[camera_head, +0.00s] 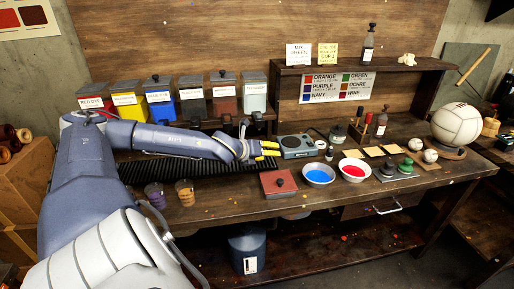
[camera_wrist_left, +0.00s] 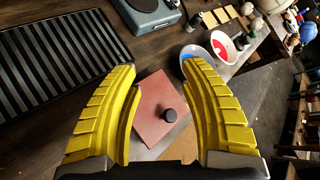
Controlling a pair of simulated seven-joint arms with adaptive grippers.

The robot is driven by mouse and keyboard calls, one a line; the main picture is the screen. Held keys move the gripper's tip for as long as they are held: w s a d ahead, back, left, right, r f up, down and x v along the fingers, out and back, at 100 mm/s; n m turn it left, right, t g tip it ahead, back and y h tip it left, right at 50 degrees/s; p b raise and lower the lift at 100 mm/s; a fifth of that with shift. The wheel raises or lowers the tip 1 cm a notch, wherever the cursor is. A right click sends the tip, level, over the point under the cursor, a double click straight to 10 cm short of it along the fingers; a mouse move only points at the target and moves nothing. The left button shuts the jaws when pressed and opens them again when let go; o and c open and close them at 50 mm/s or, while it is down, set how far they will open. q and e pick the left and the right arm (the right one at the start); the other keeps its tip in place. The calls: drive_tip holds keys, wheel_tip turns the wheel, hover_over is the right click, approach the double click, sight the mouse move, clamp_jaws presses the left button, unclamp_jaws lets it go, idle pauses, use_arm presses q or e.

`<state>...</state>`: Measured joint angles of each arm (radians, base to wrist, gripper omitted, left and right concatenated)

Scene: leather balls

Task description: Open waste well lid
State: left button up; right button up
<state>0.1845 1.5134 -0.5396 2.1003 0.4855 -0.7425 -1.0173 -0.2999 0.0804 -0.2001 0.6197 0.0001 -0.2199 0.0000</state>
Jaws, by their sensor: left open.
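The waste well lid (camera_head: 278,184) is a reddish-brown square plate with a dark round knob (camera_head: 280,181). It lies flat near the front edge of the bench, left of the blue bowl. My left gripper (camera_head: 270,149) has yellow fingers and hangs above and behind the lid, clear of it. In the left wrist view the gripper (camera_wrist_left: 160,66) is open and empty. The lid (camera_wrist_left: 152,97) and its knob (camera_wrist_left: 170,115) show between and beyond the spread fingers, nearer the right finger. My right gripper is not in view.
A blue-filled bowl (camera_head: 319,174) and a red-filled bowl (camera_head: 353,171) stand right of the lid. A grey device (camera_head: 298,147) sits behind it. A black ribbed rack (camera_wrist_left: 60,58) and two cups (camera_head: 185,192) are to the left. Bare bench lies between cups and lid.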

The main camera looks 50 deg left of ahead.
use_arm(q)
drive_tip(key=v, duration=0.6)
drive_tip(key=shift+s+r, duration=0.25)
drive_tip(key=shift+s, duration=0.05)
idle(0.4)
